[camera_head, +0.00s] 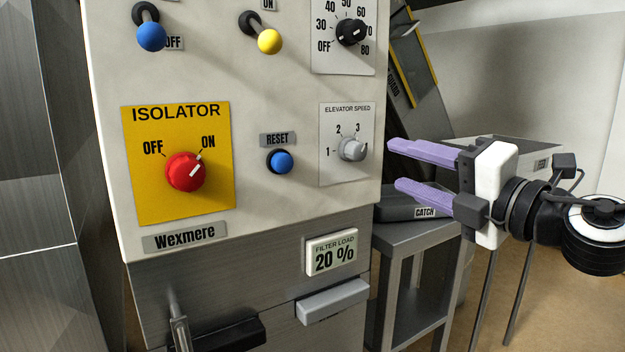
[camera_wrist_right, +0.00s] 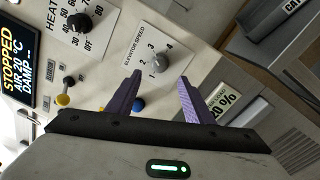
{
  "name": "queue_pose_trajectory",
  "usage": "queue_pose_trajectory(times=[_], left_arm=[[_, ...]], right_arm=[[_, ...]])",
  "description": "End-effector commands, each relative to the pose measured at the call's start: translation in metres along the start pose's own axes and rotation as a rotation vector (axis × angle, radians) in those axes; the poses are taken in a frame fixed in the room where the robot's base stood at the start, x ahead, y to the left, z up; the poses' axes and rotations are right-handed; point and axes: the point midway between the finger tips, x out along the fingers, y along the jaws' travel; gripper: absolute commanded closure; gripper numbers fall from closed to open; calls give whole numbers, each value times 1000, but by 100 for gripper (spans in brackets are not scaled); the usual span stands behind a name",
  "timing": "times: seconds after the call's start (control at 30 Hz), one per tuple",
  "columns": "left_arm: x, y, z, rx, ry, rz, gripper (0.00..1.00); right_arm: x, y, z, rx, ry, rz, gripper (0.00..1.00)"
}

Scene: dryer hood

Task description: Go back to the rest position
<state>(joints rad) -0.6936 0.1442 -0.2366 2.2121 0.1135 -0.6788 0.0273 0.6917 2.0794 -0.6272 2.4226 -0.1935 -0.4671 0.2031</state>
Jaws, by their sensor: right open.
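My right gripper (camera_head: 393,167) comes in from the right in the head view, with two purple fingers. It is open and empty, just right of the control panel's edge and level with the grey elevator speed knob (camera_head: 353,149). In the right wrist view the open fingers (camera_wrist_right: 158,92) point toward that knob (camera_wrist_right: 158,63), with nothing between them. The knob's pointer is toward 3 in the head view. My left gripper does not show in either view.
The panel carries a red isolator knob (camera_head: 186,172) pointing toward ON, a blue reset button (camera_head: 281,161) and two levers. A filter load display (camera_head: 332,252) reads 20 %. A grey metal stand (camera_head: 420,242) and a catch box stand behind my right gripper.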

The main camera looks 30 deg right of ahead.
Motion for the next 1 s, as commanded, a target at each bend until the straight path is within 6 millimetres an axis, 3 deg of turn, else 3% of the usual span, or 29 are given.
queue_pose_trajectory(times=[0.17, 0.27, 0.47, 0.63, 0.87, 1.0], left_arm=[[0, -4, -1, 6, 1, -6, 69], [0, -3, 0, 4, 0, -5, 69], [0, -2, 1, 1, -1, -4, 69], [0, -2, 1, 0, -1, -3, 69], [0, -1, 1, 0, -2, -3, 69], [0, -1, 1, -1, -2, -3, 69]], right_arm=[[2, -3, -3, 10, 7, -3, 53], [11, -18, -20, 65, 42, -19, 53], [36, -87, -96, 338, 166, -109, 53], [38, -154, -167, 634, 222, -223, 53], [10, -238, -256, 1053, 193, -415, 53], [-23, -286, -306, 1307, 113, -549, 53]])
